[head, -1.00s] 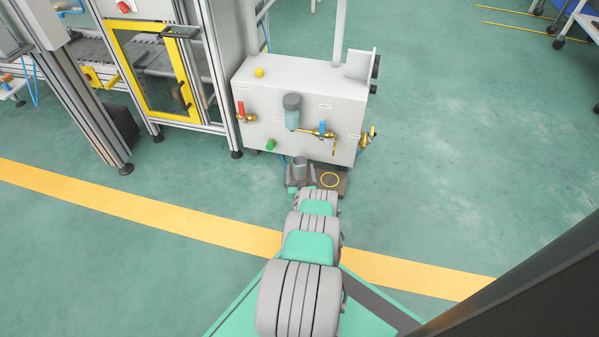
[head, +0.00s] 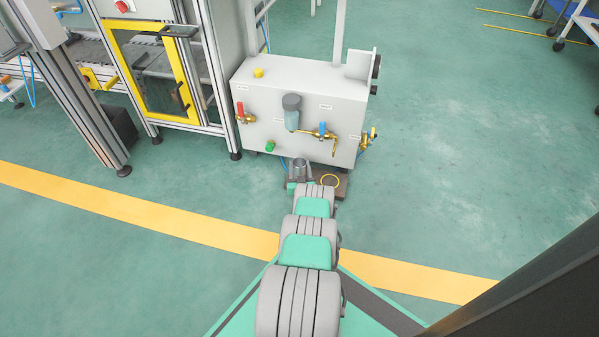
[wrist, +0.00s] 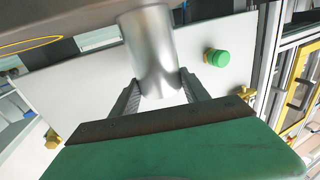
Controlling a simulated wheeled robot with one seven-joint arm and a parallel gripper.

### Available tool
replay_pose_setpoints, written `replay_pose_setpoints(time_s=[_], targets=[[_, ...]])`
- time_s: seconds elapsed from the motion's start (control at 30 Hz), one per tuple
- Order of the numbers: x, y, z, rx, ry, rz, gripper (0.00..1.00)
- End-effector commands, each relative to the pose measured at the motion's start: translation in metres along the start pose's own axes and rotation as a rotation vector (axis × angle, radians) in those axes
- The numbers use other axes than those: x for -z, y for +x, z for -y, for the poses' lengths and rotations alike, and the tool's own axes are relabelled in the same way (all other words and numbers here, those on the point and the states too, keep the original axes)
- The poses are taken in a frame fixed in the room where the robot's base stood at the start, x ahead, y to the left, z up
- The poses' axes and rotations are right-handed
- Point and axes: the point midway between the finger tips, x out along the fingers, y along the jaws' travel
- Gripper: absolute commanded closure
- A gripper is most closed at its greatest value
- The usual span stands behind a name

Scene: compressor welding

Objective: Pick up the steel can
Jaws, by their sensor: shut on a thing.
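The steel can (wrist: 148,48) is a plain grey metal cylinder in the upper middle of the wrist view. My gripper (wrist: 158,88) is shut on it, with one dark finger on each side of its wall. In the head view the can (head: 300,168) shows small at the end of my arm, in front of the white cabinet. My gripper (head: 299,178) shows there partly, and my wrist hides some of it. The can's far end runs up to a brown-grey surface at the top of the wrist view. I cannot tell whether they touch.
A dark brown stand (head: 336,190) with a yellow ring (head: 330,181) on top is right of the can. The white cabinet (head: 300,90) with valves stands close behind. A yellow-framed machine (head: 150,75) is at left. The green floor (head: 470,160) at right is clear.

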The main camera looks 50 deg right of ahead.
Motion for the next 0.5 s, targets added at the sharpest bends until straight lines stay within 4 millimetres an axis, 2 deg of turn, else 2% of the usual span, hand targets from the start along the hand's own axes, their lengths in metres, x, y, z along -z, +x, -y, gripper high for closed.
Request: replay_pose_setpoints(time_s=[0.03, 0.27, 0.5], targets=[[-0.0002, -0.0001, -0.0001, 0.000, 0.000, 0.000, 0.73], [0.0002, 0.0001, -0.0002, 0.000, 0.000, -0.001, 0.91], [0.0055, 0.0004, -0.0002, 0.000, 0.000, -0.001, 0.91]])
